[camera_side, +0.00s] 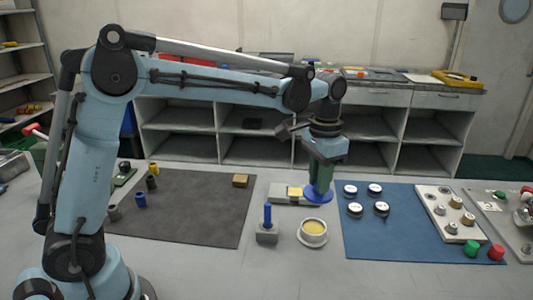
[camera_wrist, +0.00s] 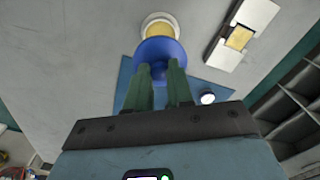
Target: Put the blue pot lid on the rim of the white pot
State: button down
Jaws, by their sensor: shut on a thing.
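My gripper (camera_side: 318,188) is shut on the blue pot lid (camera_side: 322,197) and holds it above the table, up and slightly right of the white pot in the side view. In the wrist view, the green fingers of my gripper (camera_wrist: 160,82) close on the knob of the blue lid (camera_wrist: 160,47). The white pot (camera_side: 312,240) stands upright on the table, open, with something yellow inside. In the wrist view the lid hides the near part of the white pot (camera_wrist: 160,18); lid and pot appear apart in the side view.
A grey block with a blue peg (camera_side: 267,220) stands left of the pot. A blue mat (camera_side: 370,240) with several round gauges lies to the right. A pale plate with a yellow block (camera_side: 290,192) is behind. A dark mat (camera_side: 190,215) lies left.

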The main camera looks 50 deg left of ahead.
send_over(313, 229)
jog(key=shift+f, duration=4.5)
jog(key=shift+f, duration=0.45)
jog(key=c, duration=0.5)
grip_release()
jog(key=shift+r, duration=3.8)
